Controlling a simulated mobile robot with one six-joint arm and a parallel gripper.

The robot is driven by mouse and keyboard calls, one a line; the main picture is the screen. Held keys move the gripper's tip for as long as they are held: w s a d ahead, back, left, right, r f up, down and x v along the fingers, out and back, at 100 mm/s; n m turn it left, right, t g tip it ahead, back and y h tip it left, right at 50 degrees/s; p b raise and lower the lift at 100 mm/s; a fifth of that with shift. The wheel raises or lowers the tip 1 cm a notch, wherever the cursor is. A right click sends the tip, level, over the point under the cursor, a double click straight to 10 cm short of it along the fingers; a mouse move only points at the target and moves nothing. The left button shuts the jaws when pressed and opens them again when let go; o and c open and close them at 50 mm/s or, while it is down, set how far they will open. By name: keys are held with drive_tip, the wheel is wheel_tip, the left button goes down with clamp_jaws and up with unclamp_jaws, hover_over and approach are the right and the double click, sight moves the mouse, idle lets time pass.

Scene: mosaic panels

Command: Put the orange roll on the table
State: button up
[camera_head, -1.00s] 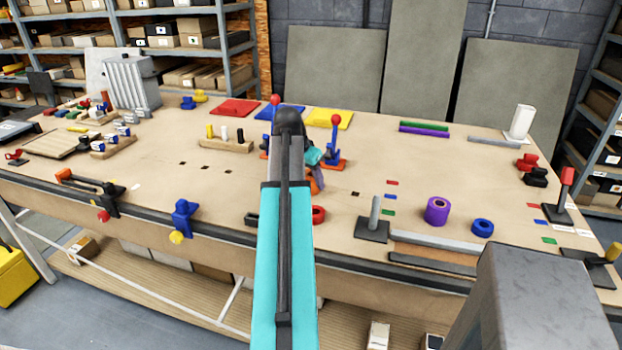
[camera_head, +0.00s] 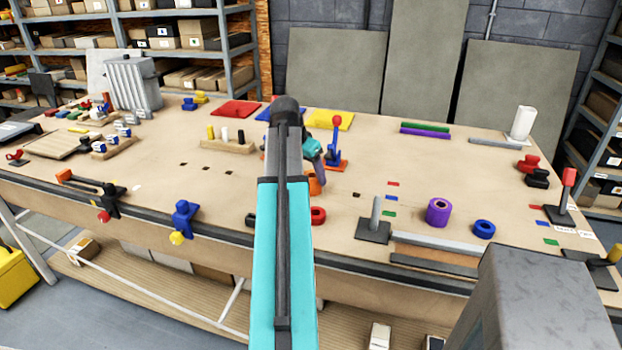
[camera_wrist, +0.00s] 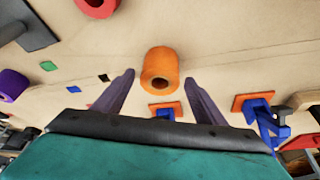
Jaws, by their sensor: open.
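The orange roll (camera_wrist: 160,62) stands on the table in the wrist view, with its hole toward the camera. In the head view the orange roll (camera_head: 315,184) shows just right of my arm, which partly hides it. My gripper (camera_wrist: 159,77) is open in the wrist view. Its two dark fingers reach to either side of the roll, with gaps between them and it. In the head view the fingers are mostly hidden by my arm. The table (camera_head: 240,181) has a bare tan top around the roll.
A red roll (camera_wrist: 97,6), purple roll (camera_head: 438,212) and blue roll (camera_head: 484,229) are nearby. An upright peg on a dark base (camera_head: 374,222) stands to the right. Bare table lies to the left.

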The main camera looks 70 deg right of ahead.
drive_tip(key=b+v, duration=0.1)
drive_tip(key=v, duration=0.7)
drive_tip(key=shift+r, duration=0.3)
drive_tip(key=shift+w, duration=0.15)
idle(0.5)
